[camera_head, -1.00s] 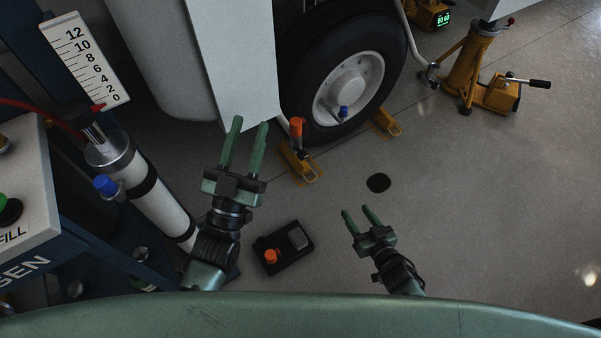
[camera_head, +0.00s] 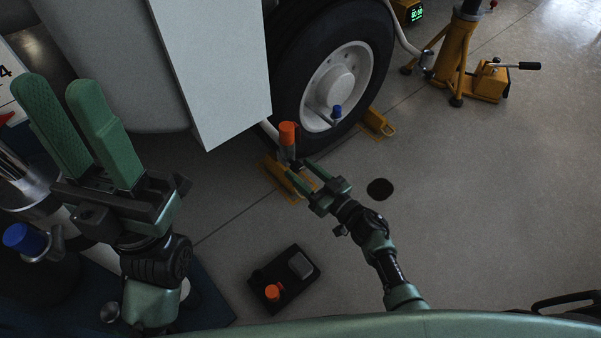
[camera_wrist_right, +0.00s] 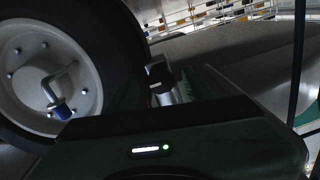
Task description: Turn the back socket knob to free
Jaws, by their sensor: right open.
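A black knob with a pale mark (camera_wrist_right: 160,79) shows in the right wrist view, on a pale metal post between my right fingers. I cannot tell which socket it belongs to. In the head view a clear cylinder with an orange top (camera_head: 288,134) stands beside the wheel, with a small dark part at its foot. My right gripper (camera_head: 299,168) is open, its fingertips close to that foot. Whether they touch it is unclear. My left gripper (camera_head: 57,87) is open and empty, raised at the left, well away from the cylinder.
The wheel (camera_head: 337,85) and a white panel (camera_head: 210,65) stand behind the cylinder. Yellow chocks (camera_head: 375,122) lie by the tyre. A yellow jack (camera_head: 455,55) is at the upper right. A black box with an orange button (camera_head: 285,278) lies on the floor.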

